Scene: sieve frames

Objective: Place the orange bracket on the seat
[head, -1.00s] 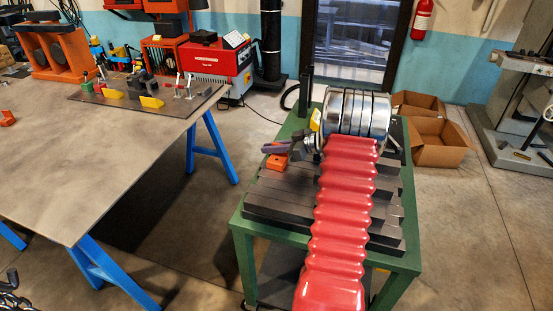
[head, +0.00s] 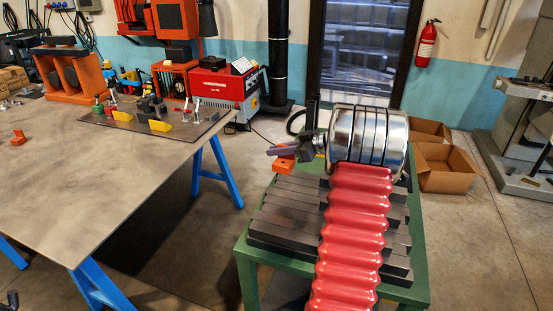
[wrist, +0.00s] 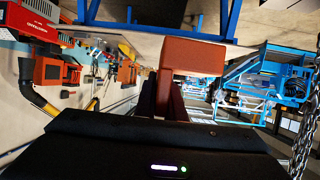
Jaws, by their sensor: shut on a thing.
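My gripper (head: 287,149) is shut on an orange bracket (head: 283,164), held above the left back part of a slatted green workbench. A second orange bracket (head: 18,137) lies on the large table at far left. A dark fixture plate (head: 205,133) with yellow blocks and upright clamps lies on that table's back right part. I cannot tell for sure which part is the seat.
The large table (head: 90,190) stands on blue trestles (head: 225,170), with bare room in its middle. The slatted bench (head: 285,230) stands below my arm. Open cardboard boxes (head: 447,170) are on the floor at right. A red machine (head: 220,87) stands behind the table.

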